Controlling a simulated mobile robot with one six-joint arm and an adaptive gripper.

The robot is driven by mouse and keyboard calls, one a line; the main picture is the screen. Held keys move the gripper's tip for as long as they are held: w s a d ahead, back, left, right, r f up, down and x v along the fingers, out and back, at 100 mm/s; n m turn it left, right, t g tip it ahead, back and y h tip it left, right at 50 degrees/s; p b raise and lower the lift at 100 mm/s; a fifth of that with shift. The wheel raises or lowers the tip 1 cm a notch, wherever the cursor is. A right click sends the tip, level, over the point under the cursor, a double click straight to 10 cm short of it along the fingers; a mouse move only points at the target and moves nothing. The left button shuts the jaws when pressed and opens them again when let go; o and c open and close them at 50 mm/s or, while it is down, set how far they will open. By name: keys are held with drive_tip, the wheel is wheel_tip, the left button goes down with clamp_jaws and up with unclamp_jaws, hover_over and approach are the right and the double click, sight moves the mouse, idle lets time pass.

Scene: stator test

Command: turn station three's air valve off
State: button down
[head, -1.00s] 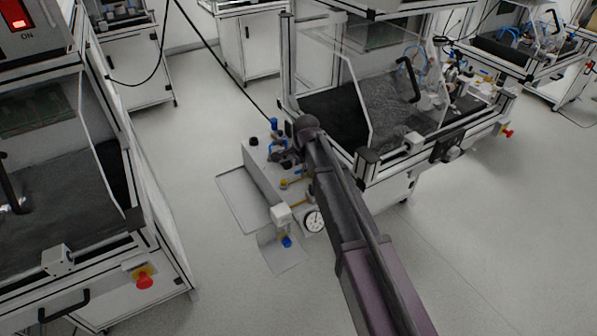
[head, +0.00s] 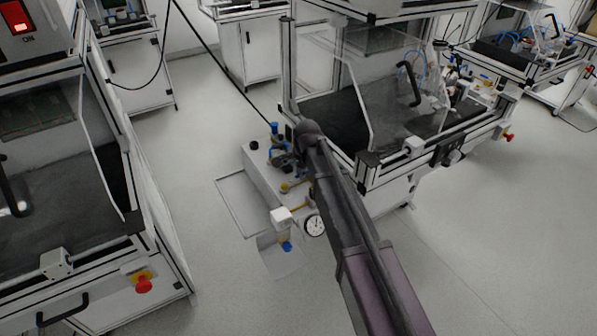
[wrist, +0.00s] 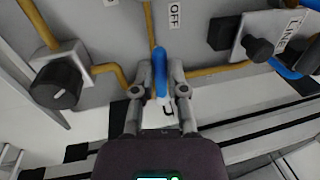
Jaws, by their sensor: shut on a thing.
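In the wrist view my gripper (wrist: 160,80) has its two fingers on either side of a blue valve handle (wrist: 160,63), closed on it. The handle lies upright in the picture, in line with a yellow pipe above it. An "OFF" label (wrist: 174,15) is on the grey panel above and right of the handle. In the head view my arm reaches to the air panel (head: 262,178) beside the middle station, and my gripper (head: 284,160) is over it, small and partly hidden by the arm. The handle cannot be made out clearly there.
A black knob (wrist: 59,85) is left of the handle and another dark knob (wrist: 258,48) is at right, near a "LINE" label (wrist: 288,33). A pressure gauge (head: 315,225) is at the panel's near end. The left station (head: 75,225) stands apart across open floor.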

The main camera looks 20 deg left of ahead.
drive_tip(key=shift+s+d, duration=0.1)
idle(0.3)
drive_tip(key=c, duration=0.7)
unclamp_jaws()
drive_tip(key=shift+r, duration=0.15)
